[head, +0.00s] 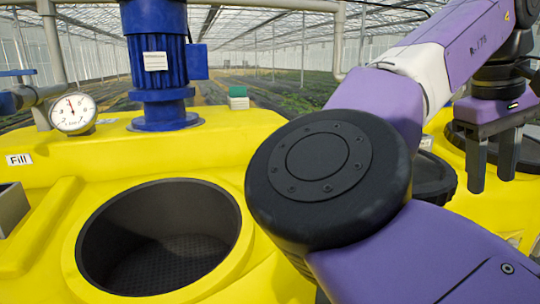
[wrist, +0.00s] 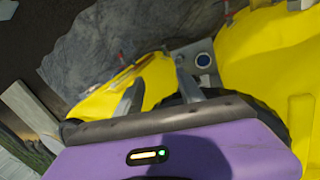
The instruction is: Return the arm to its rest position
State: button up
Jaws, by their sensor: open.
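My gripper (head: 493,160) is at the right of the head view, pointing down with its two grey fingers apart and nothing between them. It hangs in front of or over a black round lid (head: 530,148) on the yellow tank; I cannot tell the exact gap. In the wrist view the gripper (wrist: 158,90) also shows two spread fingers, with yellow tank surface and a dark round edge beyond them. My purple arm crosses the right half of the head view, bent at a large black joint, and hides part of the tank.
The yellow tank (head: 225,130) has an open round hole (head: 160,240) at left. A blue motor (head: 158,75), a pressure gauge (head: 73,112) and grey pipes stand behind it. A second black lid (head: 434,182) is partly behind my arm. A small green-and-white box (head: 238,98) sits at the back.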

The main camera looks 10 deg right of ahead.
jog(key=w+d+f+t+h, duration=0.3)
jog(key=d+f+h, duration=0.8)
jog(key=d+f, duration=0.3)
jog(key=s+a+f+n+t+y, duration=0.1)
jog(key=s+a+f+n+t, duration=0.15)
jog(key=a+f+t, duration=0.35)
jog(key=s+a+f+n+t+y, duration=0.1)
jog(key=a+f+n+t+y, duration=0.2)
jog(key=f, duration=0.5)
jog(key=s+a+f+n+t+y, duration=0.1)
jog(key=s+a+f+t+y, duration=0.1)
jog(key=s+a+f+y, duration=0.35)
jog(key=s+a+f+t+y, duration=0.1)
jog(key=s+a+f+y, duration=0.1)
jog(key=s+a+f, duration=0.65)
jog(key=s+a+r+m+y, duration=0.1)
jog(key=s+a+r+m, duration=0.1)
jog(key=s, duration=0.4)
jog(key=s+a+r+m, duration=0.2)
jog(key=s+a, duration=0.3)
jog(key=s, duration=0.1)
jog(key=s+a+r+m+y, duration=0.1)
jog(key=s+a+r+m, duration=0.1)
jog(key=s, duration=0.5)
jog(key=shift+a+r+m+y, duration=0.35)
jog(key=shift+a+r, duration=0.1)
jog(key=shift+a, duration=0.5)
